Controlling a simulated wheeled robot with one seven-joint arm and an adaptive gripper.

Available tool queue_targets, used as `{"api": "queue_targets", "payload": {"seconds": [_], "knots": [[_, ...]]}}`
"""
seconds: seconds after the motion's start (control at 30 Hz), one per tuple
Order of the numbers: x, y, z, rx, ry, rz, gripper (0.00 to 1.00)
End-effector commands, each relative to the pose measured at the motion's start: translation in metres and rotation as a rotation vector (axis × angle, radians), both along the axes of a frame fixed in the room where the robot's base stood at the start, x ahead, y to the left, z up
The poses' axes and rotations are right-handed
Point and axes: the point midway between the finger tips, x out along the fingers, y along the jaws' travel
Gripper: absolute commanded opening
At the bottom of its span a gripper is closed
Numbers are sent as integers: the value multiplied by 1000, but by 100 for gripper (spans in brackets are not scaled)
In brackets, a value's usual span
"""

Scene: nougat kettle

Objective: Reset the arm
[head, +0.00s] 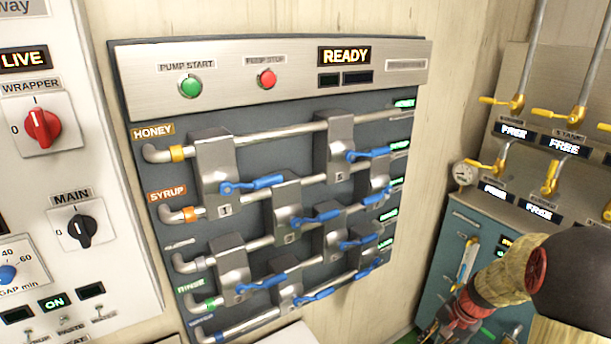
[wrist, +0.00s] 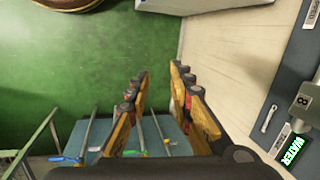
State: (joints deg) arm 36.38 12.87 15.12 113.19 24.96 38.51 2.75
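My arm (head: 505,280) reaches in at the lower right of the head view, in front of the teal cabinet. My gripper (wrist: 158,71) shows in the wrist view with its two yellow-orange fingers apart. Nothing shows between the fingertips. The gap faces a green surface and a pale panelled wall, with no contact visible. In the head view the gripper end is small and partly hidden, so its fingers cannot be made out clearly.
A valve panel (head: 140,95) with blue levers and a lit READY sign (head: 344,55) stands left of my arm. A white control panel (head: 60,185) is at far left. The teal cabinet (head: 465,232) and yellow-handled pipes (head: 525,75) are at right. Green floor (wrist: 75,75) looks open.

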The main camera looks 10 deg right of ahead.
Motion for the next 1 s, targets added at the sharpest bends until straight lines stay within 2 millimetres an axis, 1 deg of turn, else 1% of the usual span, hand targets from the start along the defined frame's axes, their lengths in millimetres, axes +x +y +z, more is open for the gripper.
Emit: {"api": "queue_targets", "payload": {"seconds": [0.03, 0.1, 0.2, 0.4, 0.6, 0.7, 0.8, 1.0], "knots": [[-9, 19, 21, -20, 1, 70, 22], [-24, 43, 43, -45, 9, 164, 22], [-48, 73, 73, -88, 19, 291, 22], [-98, 122, 121, -191, 17, 509, 22], [-141, 159, 159, -310, -26, 682, 22], [-156, 175, 177, -374, -78, 750, 22], [-166, 191, 196, -432, -150, 806, 22], [-174, 221, 236, -502, -307, 879, 22]]}}
